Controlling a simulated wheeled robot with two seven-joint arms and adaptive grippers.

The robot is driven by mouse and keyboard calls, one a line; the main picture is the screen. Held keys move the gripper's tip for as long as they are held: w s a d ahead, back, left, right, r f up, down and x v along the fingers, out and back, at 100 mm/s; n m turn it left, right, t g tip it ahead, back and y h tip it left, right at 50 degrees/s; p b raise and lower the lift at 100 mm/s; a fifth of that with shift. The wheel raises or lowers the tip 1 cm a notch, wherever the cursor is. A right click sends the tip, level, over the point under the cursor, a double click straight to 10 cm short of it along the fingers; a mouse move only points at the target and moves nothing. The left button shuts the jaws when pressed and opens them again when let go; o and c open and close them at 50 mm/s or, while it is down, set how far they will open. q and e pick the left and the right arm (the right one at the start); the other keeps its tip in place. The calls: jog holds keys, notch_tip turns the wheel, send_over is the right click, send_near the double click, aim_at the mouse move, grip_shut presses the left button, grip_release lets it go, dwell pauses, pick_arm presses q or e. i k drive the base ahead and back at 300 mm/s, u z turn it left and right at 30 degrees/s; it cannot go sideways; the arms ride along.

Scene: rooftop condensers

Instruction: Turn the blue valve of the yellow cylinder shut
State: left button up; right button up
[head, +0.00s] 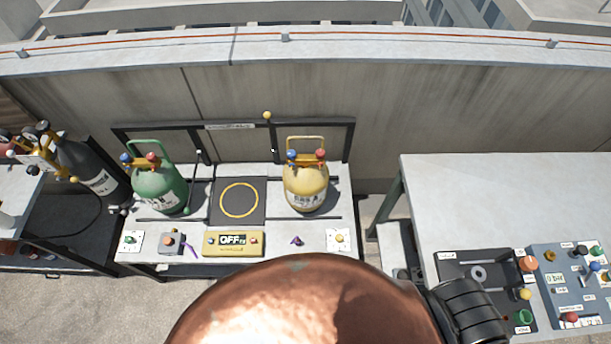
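The yellow cylinder (305,190) stands upright on the right part of the white bench (322,221) by the wall. Its blue valve (291,155) is at the top left, just under the yellow handle (305,139). A red valve (320,154) is at the top right. I cannot tell from here how far the blue valve is turned. Neither of my grippers is in view, and nothing touches the yellow cylinder. A copper-coloured part of mine with a black joint fills the bottom middle of the head view and hides what lies below it.
A green cylinder (159,185) with blue and red valves stands left on the bench. Between them lies a dark plate (230,217) with a yellow ring. A yellow box (233,244) reads OFF. A black frame (229,144) stands behind. Another table (505,195) with panels is at right.

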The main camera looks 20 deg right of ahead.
aim_at(291, 154)
jog(key=z, duration=0.45)
jog(key=k, duration=1)
jog(key=u, duration=0.45)
jog(key=i, duration=0.55)
jog(key=u, duration=0.55)
